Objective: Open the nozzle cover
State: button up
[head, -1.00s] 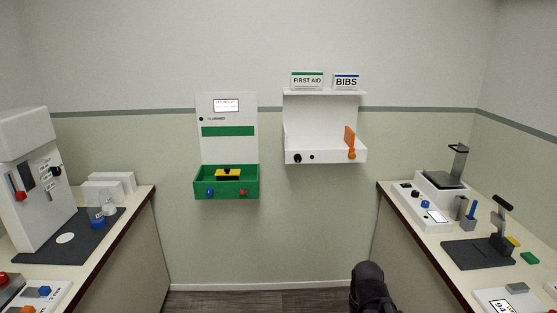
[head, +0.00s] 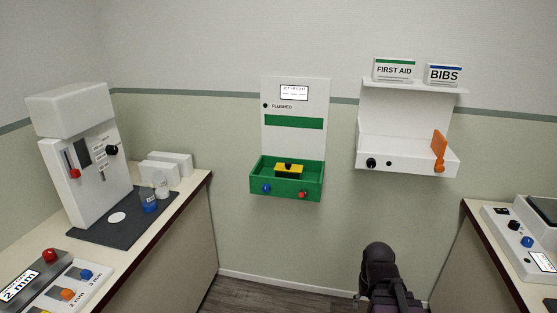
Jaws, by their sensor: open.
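A green wall basin (head: 261,190) with a white back panel (head: 295,103) is mounted on the far wall. In it sits a yellow piece with a black knob on top, which looks like the nozzle cover (head: 289,173). The yellow piece lies flat in the basin, and nothing touches it from above. A blue knob (head: 266,188) and a red knob (head: 302,195) are on the basin's front. My fingers do not show. Only a dark part of my arm rises at the bottom, right of and below the basin.
A white wall shelf (head: 400,155) with an orange lever (head: 439,149) hangs right of the basin. A right counter (head: 490,250) holds devices. Floor between counters is clear.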

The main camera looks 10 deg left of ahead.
aim_at(287, 166)
jog(key=u, duration=0.5)
jog(key=i, duration=1.2)
jog(key=u, duration=0.45)
